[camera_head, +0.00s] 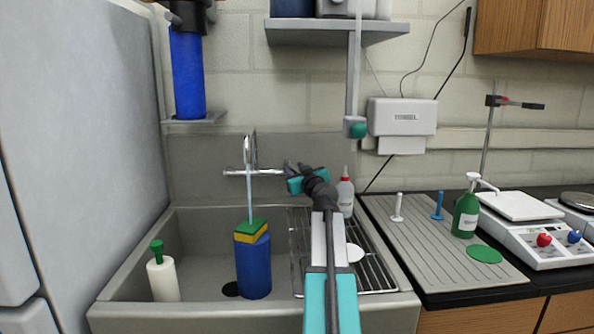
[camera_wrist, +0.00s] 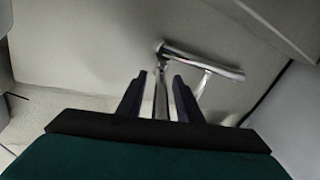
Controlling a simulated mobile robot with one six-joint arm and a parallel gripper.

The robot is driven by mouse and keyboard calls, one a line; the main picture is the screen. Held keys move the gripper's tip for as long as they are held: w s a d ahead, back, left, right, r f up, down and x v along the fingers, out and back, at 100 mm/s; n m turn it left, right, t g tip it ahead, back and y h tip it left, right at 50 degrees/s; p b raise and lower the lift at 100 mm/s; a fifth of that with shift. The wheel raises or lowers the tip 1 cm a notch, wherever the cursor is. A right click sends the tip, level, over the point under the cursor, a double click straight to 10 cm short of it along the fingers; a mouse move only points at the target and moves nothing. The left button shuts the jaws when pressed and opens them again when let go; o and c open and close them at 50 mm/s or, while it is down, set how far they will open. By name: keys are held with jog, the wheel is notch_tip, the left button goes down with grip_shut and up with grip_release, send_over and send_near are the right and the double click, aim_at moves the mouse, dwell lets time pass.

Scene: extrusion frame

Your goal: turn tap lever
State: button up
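The chrome tap (camera_head: 250,152) stands at the back of the sink, with a short horizontal bar across its base. A thin light-blue stream falls from its spout onto a sponge on a blue cylinder. My gripper (camera_head: 288,172) is just right of the tap, near the bar's right end. In the wrist view the tap (camera_wrist: 205,62) lies beyond the fingertips, and a chrome upright shows in the gap between the fingers. My gripper (camera_wrist: 160,80) has its fingers apart; whether it touches the chrome I cannot tell.
The sink (camera_head: 200,250) holds the blue cylinder (camera_head: 254,268) with the yellow-green sponge (camera_head: 251,231), and a white bottle (camera_head: 163,278) with a green top. A white red-tipped bottle (camera_head: 345,196) stands behind my arm. A wall dispenser (camera_head: 402,117) and grooved drainboard (camera_head: 430,240) are right.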

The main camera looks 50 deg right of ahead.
jog(key=shift+s+a, duration=0.1)
jog(key=shift+s, duration=0.05)
jog(key=b+v, duration=0.1)
jog(key=v, duration=1.2)
jog(key=shift+s, duration=0.2)
dwell(0.6)
jog(key=m+p, duration=0.7)
jog(key=m, duration=0.1)
jog(key=shift+a+r+m, duration=0.1)
jog(key=shift+r+m, duration=0.05)
jog(key=shift+m, duration=0.25)
jog(key=shift+f+p, duration=0.2)
jog(key=shift+p, duration=0.4)
jog(key=shift+w+d+r+p, duration=0.2)
jog(key=shift+p, duration=0.45)
